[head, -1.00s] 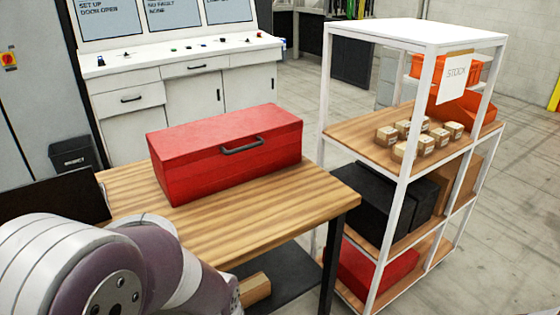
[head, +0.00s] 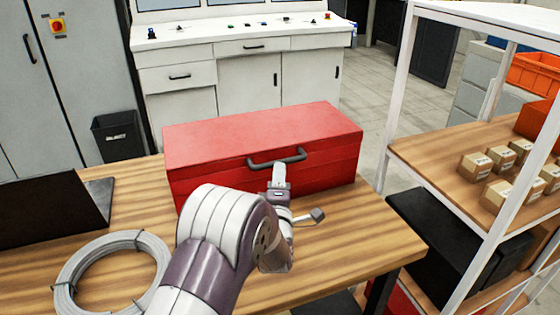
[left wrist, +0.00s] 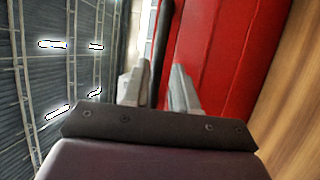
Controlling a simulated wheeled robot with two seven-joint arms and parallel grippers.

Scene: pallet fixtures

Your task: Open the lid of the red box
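The red box (head: 265,182) stands on the wooden table, its lid (head: 262,128) shut. A dark handle (head: 277,158) runs along the lid's front. My left gripper (head: 279,172) is in front of the box at this handle. In the left wrist view my left gripper (left wrist: 157,88) has its two fingers apart, with the handle (left wrist: 161,45) reaching down between them. A gap shows between the fingers and the bar, and the red box front (left wrist: 222,50) is to the right. My right gripper is in neither view.
A cable coil (head: 112,270) and a dark laptop-like panel (head: 55,210) lie on the table (head: 345,243) at left. A white shelf (head: 398,90) with small cartons stands close on the right. A control console (head: 240,75) stands behind the box.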

